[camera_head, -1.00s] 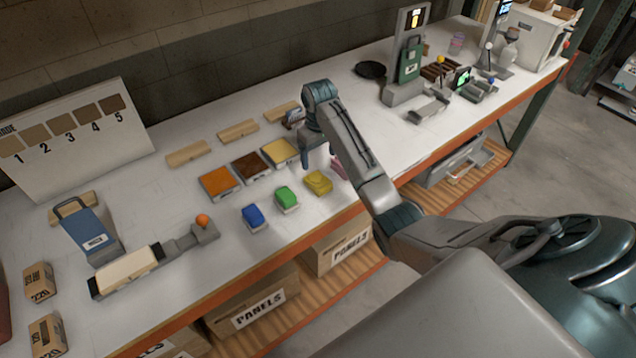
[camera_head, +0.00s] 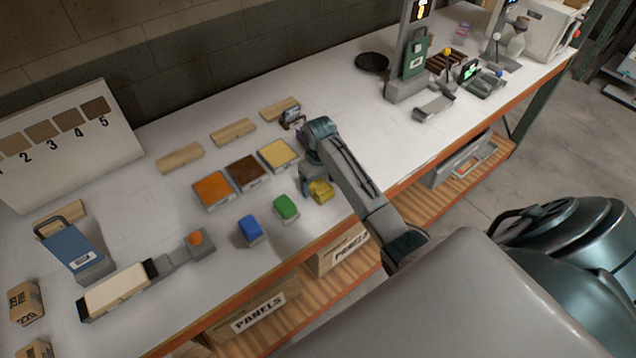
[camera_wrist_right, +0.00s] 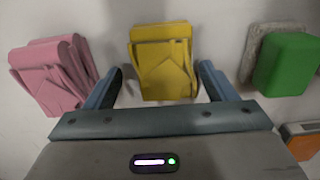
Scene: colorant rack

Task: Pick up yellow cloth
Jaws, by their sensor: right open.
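The yellow cloth (camera_head: 320,190) is a folded pad lying on the white table, partly covered by my right gripper in the head view. My right gripper (camera_head: 312,190) is low over it. In the right wrist view the yellow cloth (camera_wrist_right: 163,62) lies between the two spread fingers of my right gripper (camera_wrist_right: 160,85). The fingers stand apart from it on both sides, so the gripper is open and empty. My left gripper is not in view.
In the wrist view a pink cloth (camera_wrist_right: 52,75) lies left of the yellow one and a green block (camera_wrist_right: 288,64) right of it. The head view shows a blue block (camera_head: 249,230) and colour trays, one of them orange (camera_head: 213,190), nearby. The table's front edge is close.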

